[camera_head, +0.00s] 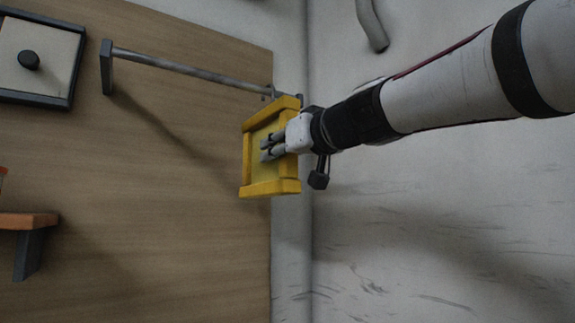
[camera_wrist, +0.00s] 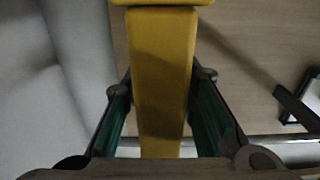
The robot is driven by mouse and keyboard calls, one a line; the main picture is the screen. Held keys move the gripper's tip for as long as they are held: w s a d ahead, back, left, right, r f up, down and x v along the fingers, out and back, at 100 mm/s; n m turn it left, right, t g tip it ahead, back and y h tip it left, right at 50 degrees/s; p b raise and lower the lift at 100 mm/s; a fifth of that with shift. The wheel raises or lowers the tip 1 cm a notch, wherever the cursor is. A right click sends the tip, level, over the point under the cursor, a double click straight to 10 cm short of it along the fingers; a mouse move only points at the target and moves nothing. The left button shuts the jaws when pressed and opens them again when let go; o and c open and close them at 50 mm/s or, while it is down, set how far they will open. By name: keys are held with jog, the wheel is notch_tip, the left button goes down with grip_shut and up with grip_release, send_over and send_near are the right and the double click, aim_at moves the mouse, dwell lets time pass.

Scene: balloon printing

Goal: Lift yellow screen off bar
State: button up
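The yellow screen (camera_head: 271,188), a square frame with a paler inner panel, is at the right end of the metal bar (camera_head: 190,69) in the head view. A small hook-like part shows where its top edge meets the bar end; whether it still bears on the bar I cannot tell. My gripper (camera_head: 266,148) reaches in from the right across the screen's right side. In the wrist view a yellow frame piece (camera_wrist: 162,60) lies between my fingertips (camera_wrist: 162,76), which appear to touch both its sides. The metal bar (camera_wrist: 285,140) crosses behind, low in that view.
The bar's left end has a dark upright bracket (camera_head: 106,67). A dark-framed white panel with a black knob (camera_head: 28,60) is at upper left. An orange-topped ledge (camera_head: 28,221) is at lower left. A pale wall (camera_head: 400,240) is on the right. The wooden surface below the bar is clear.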

aim_at(279, 130)
grip_shut()
jog(key=shift+r, duration=0.2)
jog(key=shift+r+p, duration=0.55)
notch_tip(279, 130, up, 2)
jog(key=shift+s+r+p, duration=0.1)
jog(key=shift+r+p, duration=0.15)
jog(key=shift+p, duration=0.75)
jog(key=shift+s+d+f+b, duration=0.2)
jog(key=shift+s+d+b, duration=0.2)
jog(key=shift+b, duration=0.3)
jog(key=shift+s+d+f+b, duration=0.1)
jog(key=shift+s+d+b, duration=0.05)
jog(key=shift+s+b, duration=0.2)
jog(key=b+v, duration=0.4)
jog(key=v, duration=3.9)
jog(key=shift+w+d+r, duration=0.1)
jog(key=shift+r, duration=0.2)
